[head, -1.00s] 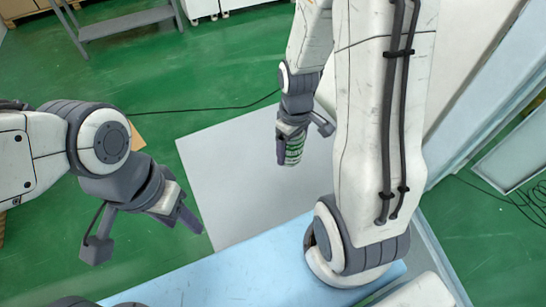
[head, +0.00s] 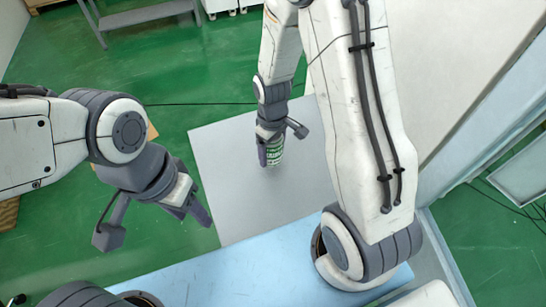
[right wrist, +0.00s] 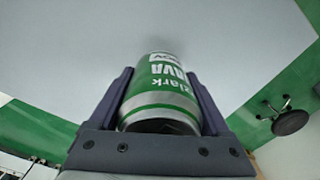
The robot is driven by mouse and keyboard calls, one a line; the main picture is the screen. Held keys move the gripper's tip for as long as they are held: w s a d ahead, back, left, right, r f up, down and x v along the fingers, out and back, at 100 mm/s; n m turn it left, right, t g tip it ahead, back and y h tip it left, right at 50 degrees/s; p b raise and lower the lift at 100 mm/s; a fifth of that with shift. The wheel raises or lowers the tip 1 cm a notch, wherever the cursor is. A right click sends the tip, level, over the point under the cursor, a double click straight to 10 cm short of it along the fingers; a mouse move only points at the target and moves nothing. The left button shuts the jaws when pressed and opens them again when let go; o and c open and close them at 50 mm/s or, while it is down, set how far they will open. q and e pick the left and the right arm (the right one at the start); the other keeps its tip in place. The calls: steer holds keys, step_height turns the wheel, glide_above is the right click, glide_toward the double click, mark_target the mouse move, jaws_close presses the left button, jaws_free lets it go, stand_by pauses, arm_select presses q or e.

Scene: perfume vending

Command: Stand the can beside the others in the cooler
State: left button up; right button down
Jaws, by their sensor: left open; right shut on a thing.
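The green and white can (head: 276,153) is between the fingers of my right gripper (head: 269,155), over the grey surface. In the right wrist view the can (right wrist: 163,85) sits between both dark fingers of my right gripper (right wrist: 160,100), with white lettering on its side. My right gripper is shut on it. My left gripper (head: 196,209) is open and empty at the left, over the green floor near the grey surface's edge. I cannot make out the cooler or other cans in either view.
The grey flat surface (head: 245,200) lies below the can and is otherwise bare. A light blue surface (head: 220,275) runs along the front. A white panel (head: 455,70) stands at the right. A grey metal bench (head: 145,17) stands at the back left on the green floor.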

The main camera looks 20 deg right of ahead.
mark_target(273, 159)
steer(key=shift+f, duration=1.8)
steer(key=shift+f, duration=0.1)
steer(key=shift+f, duration=0.15)
jaws_free()
